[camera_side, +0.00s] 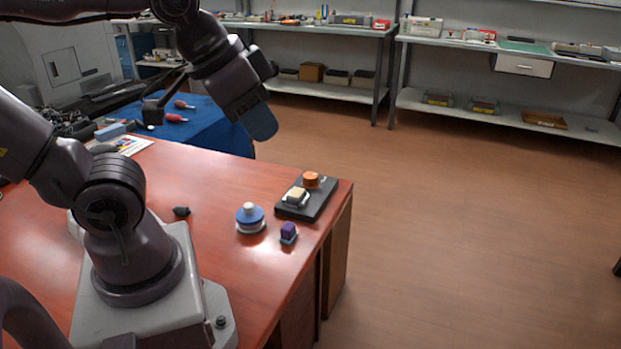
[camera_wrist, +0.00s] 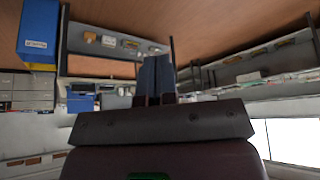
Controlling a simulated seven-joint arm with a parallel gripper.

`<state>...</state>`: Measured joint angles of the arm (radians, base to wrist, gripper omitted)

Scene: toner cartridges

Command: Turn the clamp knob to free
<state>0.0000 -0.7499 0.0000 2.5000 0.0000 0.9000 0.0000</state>
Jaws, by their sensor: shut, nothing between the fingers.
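A black base plate (camera_side: 322,203) lies near the right edge of the red-brown desk. It carries an orange round knob (camera_side: 311,180) at its far end and a cream block (camera_side: 296,196) nearer; the orange knob looks like the clamp knob, but its setting is too small to read. My gripper (camera_side: 262,124) is raised well above the desk, up and left of the plate, touching nothing. In the wrist view its blue-grey fingers (camera_wrist: 157,76) are together and empty. The wrist view does not show the knob or plate.
A blue round piece with a white top (camera_side: 250,217), a small purple block (camera_side: 289,232) and a small black piece (camera_side: 181,211) stand on the desk (camera_side: 230,285). A blue-covered table (camera_side: 205,128) holds red-handled items behind. Shelves line the back wall; open floor lies right.

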